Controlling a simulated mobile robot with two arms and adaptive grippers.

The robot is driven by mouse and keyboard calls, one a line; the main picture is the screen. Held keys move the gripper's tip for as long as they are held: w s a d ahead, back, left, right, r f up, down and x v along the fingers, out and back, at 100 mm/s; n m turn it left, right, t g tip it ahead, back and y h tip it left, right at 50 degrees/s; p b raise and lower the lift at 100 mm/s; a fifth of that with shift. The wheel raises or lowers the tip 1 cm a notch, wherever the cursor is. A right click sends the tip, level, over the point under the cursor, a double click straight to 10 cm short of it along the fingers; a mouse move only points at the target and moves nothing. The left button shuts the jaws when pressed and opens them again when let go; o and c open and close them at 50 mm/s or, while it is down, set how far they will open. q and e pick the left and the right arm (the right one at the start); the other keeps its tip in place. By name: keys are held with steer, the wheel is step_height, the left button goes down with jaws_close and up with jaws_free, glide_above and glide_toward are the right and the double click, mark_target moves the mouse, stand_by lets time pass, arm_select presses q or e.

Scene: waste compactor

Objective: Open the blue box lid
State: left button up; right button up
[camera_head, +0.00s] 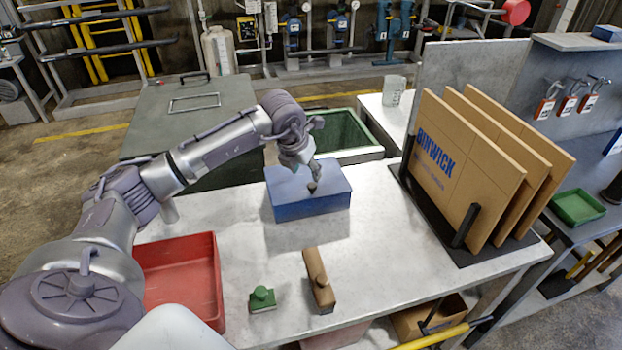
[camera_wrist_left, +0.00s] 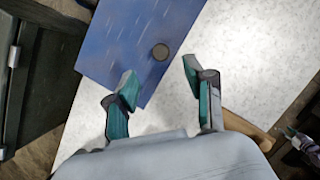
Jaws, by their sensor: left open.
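The blue box (camera_head: 310,203) stands on the pale table (camera_head: 375,245) with its lid (camera_head: 295,182) closed. A small dark round knob (camera_head: 312,187) sits on the lid; it also shows in the left wrist view (camera_wrist_left: 160,51). My left gripper (camera_head: 315,175) is over the lid, very close to the knob. In the left wrist view its two fingers (camera_wrist_left: 159,82) are spread and empty, with the knob beyond the gap between the tips. Whether a finger touches the knob cannot be told.
A red tray (camera_head: 182,278), a green knobbed block (camera_head: 262,299) and a brown block (camera_head: 318,280) are at the table's front left. Cardboard panels (camera_head: 470,160) stand in a black rack at right. A green-lined open bin (camera_head: 345,137) is behind the box.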

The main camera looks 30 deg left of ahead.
mark_target(312, 185)
arm_select(q)
steer(key=p+x, duration=0.1)
steer(key=x, duration=0.6)
steer(key=shift+w, duration=0.1)
jaws_close()
